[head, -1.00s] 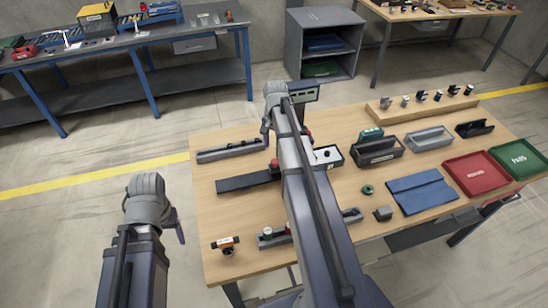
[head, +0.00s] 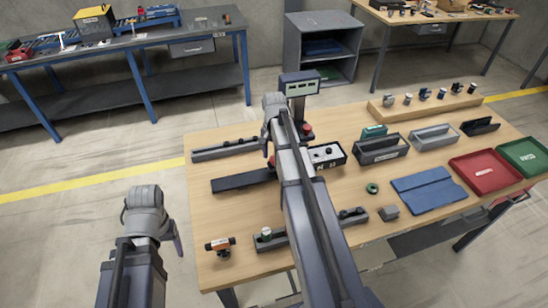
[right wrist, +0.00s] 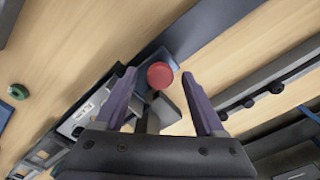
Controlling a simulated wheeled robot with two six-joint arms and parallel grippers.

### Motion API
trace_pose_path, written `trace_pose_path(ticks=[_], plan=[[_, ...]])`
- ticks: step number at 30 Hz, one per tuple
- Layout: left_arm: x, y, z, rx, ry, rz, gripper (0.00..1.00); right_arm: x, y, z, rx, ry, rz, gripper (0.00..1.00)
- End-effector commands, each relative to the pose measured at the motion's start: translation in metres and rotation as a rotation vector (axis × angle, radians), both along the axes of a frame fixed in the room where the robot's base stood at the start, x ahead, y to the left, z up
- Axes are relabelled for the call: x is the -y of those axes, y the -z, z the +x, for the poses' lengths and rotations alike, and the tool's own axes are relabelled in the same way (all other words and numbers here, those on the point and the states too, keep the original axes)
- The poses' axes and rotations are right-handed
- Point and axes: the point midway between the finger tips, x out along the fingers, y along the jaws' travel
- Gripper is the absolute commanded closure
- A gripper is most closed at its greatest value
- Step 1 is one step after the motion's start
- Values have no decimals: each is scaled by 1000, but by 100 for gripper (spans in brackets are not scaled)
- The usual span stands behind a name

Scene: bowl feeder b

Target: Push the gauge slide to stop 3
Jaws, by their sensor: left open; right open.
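A long dark rail (head: 238,182) lies on the left half of the table, beside a box with a pale top panel (head: 322,154). I take the rail to be the gauge. A round red knob (right wrist: 160,75) shows near the rail in the right wrist view, with dark parts beneath it. My right gripper (right wrist: 159,78) is open, with the knob between its two fingers in the picture; I cannot tell whether they touch it. My right arm hides part of the rail in the head view. My left gripper (head: 177,236) is open, off the table's left edge. Stop numbers are not readable.
A grey rail (head: 226,149) lies behind the dark one. A display on a post (head: 300,85) stands at the back. Nearer are another rail (head: 352,216), a small orange device (head: 220,245) and a green ring (head: 372,188). Trays and a blue mat (head: 428,192) lie right.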

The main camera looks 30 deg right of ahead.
Motion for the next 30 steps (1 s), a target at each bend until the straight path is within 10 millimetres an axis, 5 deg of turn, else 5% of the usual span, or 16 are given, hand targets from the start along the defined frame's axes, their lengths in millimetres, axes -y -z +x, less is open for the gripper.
trace_pose_path(ticks=[20, 30], plan=[[0, 0, 0, 0, 0, 0, 29, 0, 0, 0, 0, 0, 0, 98], [0, 0, 0, 0, 0, 0, 29, 0, 0, 0, 0, 0, 0, 100]])
